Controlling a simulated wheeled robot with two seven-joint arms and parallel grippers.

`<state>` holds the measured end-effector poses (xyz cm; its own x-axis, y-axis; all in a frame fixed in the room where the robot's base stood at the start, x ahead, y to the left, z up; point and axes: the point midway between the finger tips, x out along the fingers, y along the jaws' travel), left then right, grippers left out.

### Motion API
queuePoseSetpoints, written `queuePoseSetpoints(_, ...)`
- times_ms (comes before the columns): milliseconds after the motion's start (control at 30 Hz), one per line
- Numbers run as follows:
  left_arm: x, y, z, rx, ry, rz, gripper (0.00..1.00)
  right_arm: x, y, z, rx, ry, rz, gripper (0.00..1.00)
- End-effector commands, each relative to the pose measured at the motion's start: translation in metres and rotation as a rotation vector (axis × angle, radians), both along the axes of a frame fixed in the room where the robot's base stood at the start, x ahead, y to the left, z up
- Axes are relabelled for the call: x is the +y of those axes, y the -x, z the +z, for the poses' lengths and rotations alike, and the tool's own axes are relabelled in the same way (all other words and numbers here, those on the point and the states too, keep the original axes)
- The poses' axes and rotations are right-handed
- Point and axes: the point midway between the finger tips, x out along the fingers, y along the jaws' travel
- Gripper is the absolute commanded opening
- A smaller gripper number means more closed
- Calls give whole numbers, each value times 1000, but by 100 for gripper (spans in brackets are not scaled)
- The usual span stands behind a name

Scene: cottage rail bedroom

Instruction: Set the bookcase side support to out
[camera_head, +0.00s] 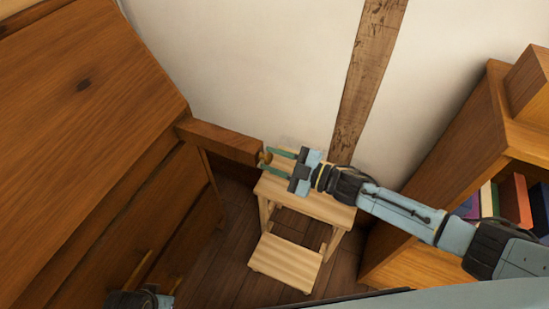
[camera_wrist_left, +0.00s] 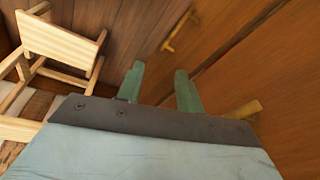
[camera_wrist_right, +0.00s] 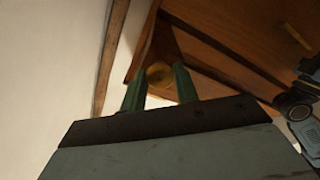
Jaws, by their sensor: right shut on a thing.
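The side support (camera_head: 222,141) is a wooden bar sticking well out from the upper corner of the large wooden cabinet (camera_head: 90,110) on the left. A round brass knob (camera_head: 265,157) sits on its end and also shows in the right wrist view (camera_wrist_right: 158,75). My right gripper (camera_head: 267,160) is shut on this knob, with a green finger on each side. My left gripper (camera_wrist_left: 159,69) is open and empty, low in front of the cabinet's drawer fronts; only a little of it shows at the bottom of the head view.
A light wooden step stool (camera_head: 310,203) stands on the floor below my right gripper. A wooden bookshelf (camera_head: 450,150) with several books is at the right. The wall with a timber post (camera_head: 367,75) is behind. A drawer handle (camera_wrist_left: 177,32) is near my left gripper.

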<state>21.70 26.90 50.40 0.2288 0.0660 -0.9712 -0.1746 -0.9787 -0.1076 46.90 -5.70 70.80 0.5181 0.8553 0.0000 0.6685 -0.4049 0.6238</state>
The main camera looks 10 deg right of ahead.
Motion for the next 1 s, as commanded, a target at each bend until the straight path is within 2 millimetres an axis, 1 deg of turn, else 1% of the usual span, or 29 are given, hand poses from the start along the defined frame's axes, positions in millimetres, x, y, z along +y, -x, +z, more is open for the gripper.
queuePoseSetpoints(33, 0, 0, 0, 0, 0, 0, 36, 0, 1, -1, 1, 2, 0, 0)
queuePoseSetpoints(67, 0, 0, 0, 0, 0, 0, 36, 0, 1, -1, 1, 2, 0, 32)
queuePoseSetpoints(200, 0, 0, 0, 1, 0, -1, 36, 0, 0, -1, 1, 1, -1, 50)
queuePoseSetpoints(233, 0, 0, 0, 1, 0, -1, 36, 0, 0, -1, 0, 1, -1, 52)
queuePoseSetpoints(500, 0, 0, 0, 0, 0, -1, 36, -1, 0, 0, 0, 1, -1, 52)
queuePoseSetpoints(633, 0, -1, 2, -5, 1, -2, 36, -10, 5, -1, 2, 3, -2, 52)
queuePoseSetpoints(667, 1, 0, 1, -4, 0, 0, 36, -14, 7, -1, 3, 3, -3, 52)
queuePoseSetpoints(700, 5, 2, -6, 3, -6, 1, 36, -19, 11, 0, 3, 3, -3, 52)
queuePoseSetpoints(767, 11, 5, -13, 10, -13, 2, 36, -29, 18, 0, 3, 5, -3, 52)
queuePoseSetpoints(1000, 24, 17, -32, 23, -27, 3, 36, -76, 47, 0, 4, 5, -2, 52)
